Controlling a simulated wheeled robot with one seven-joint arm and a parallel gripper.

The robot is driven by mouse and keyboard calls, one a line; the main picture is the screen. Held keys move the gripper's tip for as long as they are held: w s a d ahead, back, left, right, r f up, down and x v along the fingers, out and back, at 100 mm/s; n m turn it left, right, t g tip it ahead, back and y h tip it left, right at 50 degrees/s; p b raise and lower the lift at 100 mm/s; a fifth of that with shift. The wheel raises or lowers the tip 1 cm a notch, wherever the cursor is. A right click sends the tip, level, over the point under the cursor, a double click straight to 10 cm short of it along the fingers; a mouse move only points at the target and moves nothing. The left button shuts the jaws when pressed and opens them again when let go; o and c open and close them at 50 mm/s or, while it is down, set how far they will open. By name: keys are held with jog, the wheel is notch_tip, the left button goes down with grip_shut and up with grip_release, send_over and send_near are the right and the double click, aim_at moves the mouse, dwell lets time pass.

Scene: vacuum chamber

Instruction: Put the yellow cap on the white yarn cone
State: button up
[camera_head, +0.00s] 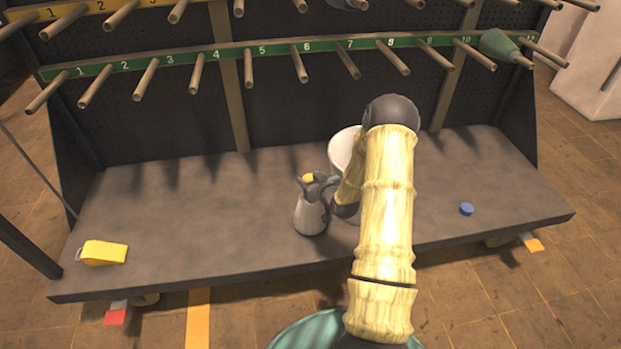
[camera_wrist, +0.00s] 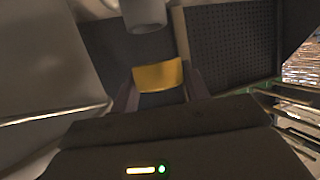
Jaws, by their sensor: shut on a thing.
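My gripper (camera_head: 310,180) is shut on the small yellow cap (camera_head: 308,177), which shows between the two fingers in the wrist view (camera_wrist: 158,76). In the head view, the pale grey-white yarn cone (camera_head: 310,218) stands upright on the dark shelf, wide end down. The gripper and cap are over its narrow top, and the dark fingers partly hide that top. In the wrist view a pale rounded end (camera_wrist: 146,14), likely the cone, lies beyond the cap with a gap between them. I cannot tell how well they line up.
A white bucket-like container (camera_head: 343,148) stands just behind my arm. A yellow block-like object (camera_head: 104,253) lies at the shelf's left, and a small blue cap (camera_head: 466,209) at its right. Numbered peg rails (camera_head: 230,54) jut out above, one peg holding a green cone (camera_head: 497,44).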

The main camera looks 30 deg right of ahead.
jog(key=shift+f+b, duration=0.6)
jog(key=shift+f, duration=0.5)
jog(key=shift+f, duration=0.1)
dwell(0.7)
jog(key=shift+f+b, duration=1.05)
jog(key=shift+f, duration=0.45)
jog(key=o, duration=1)
jog(key=shift+r, duration=0.1)
jog(key=shift+s, duration=0.1)
jog(key=p+v, duration=0.4)
jog(key=v, duration=1.3)
